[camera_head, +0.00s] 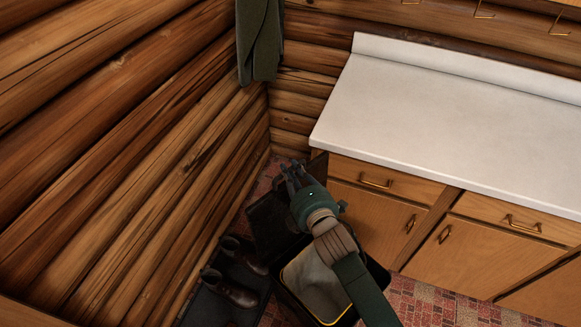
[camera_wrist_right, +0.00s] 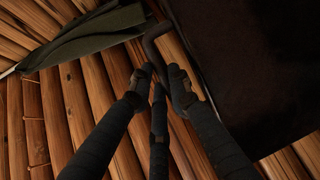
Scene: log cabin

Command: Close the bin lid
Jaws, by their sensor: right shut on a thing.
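The black bin (camera_head: 281,286) stands on the floor before the cabinets, its inside showing a pale liner (camera_head: 318,280) with a yellow edge. Its dark lid (camera_head: 266,216) is open, tilted back toward the log wall. My right gripper (camera_head: 291,172) is at the lid's upper edge, beyond the bin opening. In the right wrist view my right gripper (camera_wrist_right: 162,82) is shut on a dark curved bar (camera_wrist_right: 156,38) beside a large dark panel (camera_wrist_right: 250,60), which looks like the lid. My right arm hides part of the bin. My left gripper is not in view.
Dark boots (camera_head: 230,288) stand on a black mat left of the bin. Wooden cabinets (camera_head: 375,215) with a white countertop (camera_head: 440,125) stand close on the right. The log wall (camera_head: 130,150) is close on the left. A green cloth (camera_head: 260,40) hangs in the corner.

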